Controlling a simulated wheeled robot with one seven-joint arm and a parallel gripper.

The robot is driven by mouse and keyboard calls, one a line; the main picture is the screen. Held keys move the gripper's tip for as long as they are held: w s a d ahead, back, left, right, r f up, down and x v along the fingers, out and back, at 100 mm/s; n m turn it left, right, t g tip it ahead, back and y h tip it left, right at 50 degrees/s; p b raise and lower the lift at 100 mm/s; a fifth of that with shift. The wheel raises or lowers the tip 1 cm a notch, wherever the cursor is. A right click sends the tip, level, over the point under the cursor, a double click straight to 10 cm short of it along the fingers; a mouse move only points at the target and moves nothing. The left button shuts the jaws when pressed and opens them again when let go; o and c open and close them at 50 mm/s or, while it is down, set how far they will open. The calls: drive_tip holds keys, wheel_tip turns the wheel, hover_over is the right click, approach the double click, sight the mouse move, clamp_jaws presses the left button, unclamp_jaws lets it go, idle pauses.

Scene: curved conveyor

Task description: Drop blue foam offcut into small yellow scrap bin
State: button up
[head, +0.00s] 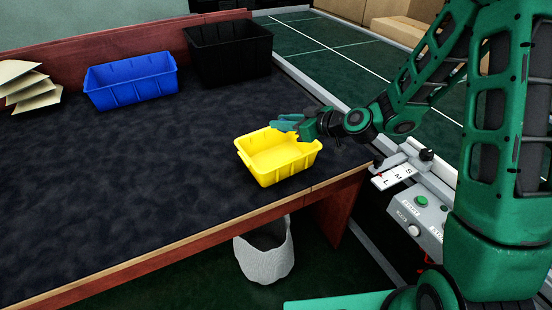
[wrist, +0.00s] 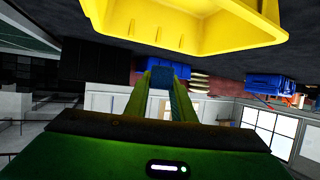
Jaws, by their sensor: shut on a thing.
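The small yellow scrap bin (head: 268,178) stands upright on the dark worktop near its front right corner, and I see no offcut in it. My gripper (head: 285,124) is above the bin's back right rim, reaching in from the right. In the wrist view my gripper (wrist: 162,85) is shut on the blue foam offcut (wrist: 162,77), which sits between the two green fingertips. The yellow bin's wall (wrist: 185,38) fills the top of that view, close to the fingers. In the head view the offcut is hard to separate from the fingers.
A blue bin (head: 130,82) and a black bin (head: 230,50) stand along the back of the worktop. Tan flat pieces (head: 35,88) lie at the back left. A control box (head: 420,212) is at the right, and a pale waste basket (head: 264,255) stands below. The left worktop is clear.

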drive_tip(key=shift+f, duration=2.95)
drive_tip(key=o, duration=1.1)
drive_tip(key=shift+c, duration=0.2)
